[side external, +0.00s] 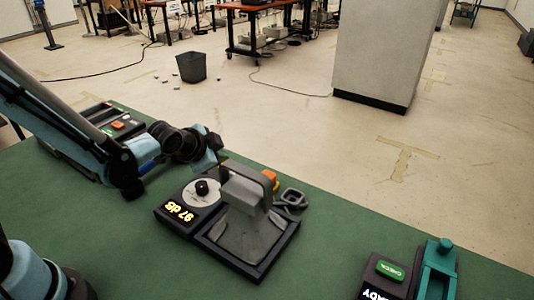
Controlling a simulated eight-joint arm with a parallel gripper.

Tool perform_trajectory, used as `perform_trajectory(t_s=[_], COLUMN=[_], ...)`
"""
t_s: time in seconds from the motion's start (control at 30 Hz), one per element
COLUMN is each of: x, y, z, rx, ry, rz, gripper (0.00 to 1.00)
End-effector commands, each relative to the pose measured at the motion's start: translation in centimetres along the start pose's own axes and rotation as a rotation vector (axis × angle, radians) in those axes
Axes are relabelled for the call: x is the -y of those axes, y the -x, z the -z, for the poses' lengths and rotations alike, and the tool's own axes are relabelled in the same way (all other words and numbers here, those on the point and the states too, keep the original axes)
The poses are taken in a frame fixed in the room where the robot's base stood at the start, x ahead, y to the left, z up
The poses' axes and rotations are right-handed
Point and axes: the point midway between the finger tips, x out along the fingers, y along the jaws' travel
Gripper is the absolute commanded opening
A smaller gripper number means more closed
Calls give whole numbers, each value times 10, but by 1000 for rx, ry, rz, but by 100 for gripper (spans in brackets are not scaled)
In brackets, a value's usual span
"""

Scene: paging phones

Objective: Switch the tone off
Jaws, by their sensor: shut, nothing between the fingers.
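A dark tone unit (262,262) sits on the green table in the middle of the view. It has a lit orange display (180,212) showing a dB figure turned away from this camera. A black knob (202,187) stands on a pale round dial. A grey block and upright arch (245,190) rise over its grey plate, and a small orange part (269,178) shows behind the arch. Which part switches the tone is unclear. My gripper (217,158) is shut and empty, just behind and above the dial, apart from the knob as far as I can tell. Its fingertips are small here.
A teal fixture (437,270) stands front right beside a box with a green button (390,269) and a lit display. A dark panel with an orange button (118,125) lies far left, partly behind my arm. A small dark ring-shaped item (293,198) lies behind the unit. Table between unit and fixture is clear.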

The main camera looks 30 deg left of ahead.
Motion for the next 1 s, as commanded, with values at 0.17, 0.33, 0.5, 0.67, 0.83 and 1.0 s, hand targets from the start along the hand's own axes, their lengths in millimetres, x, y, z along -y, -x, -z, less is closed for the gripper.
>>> perform_trajectory(t_s=[0.17, 0.33, 0.5, 0.67, 0.83, 1.0], x=[0, 0, -3, -4, -4, -4], y=[0, 0, -4, -6, -6, -6], z=[0, 0, -3, -5, -5, -4], rx=[0, 0, 0, 0, 0, 0], ry=[0, 0, 0, 0, 0, 0], rz=[0, 0, 0, 0, 0, 0], gripper=[0, 0, 0, 0, 0, 0])
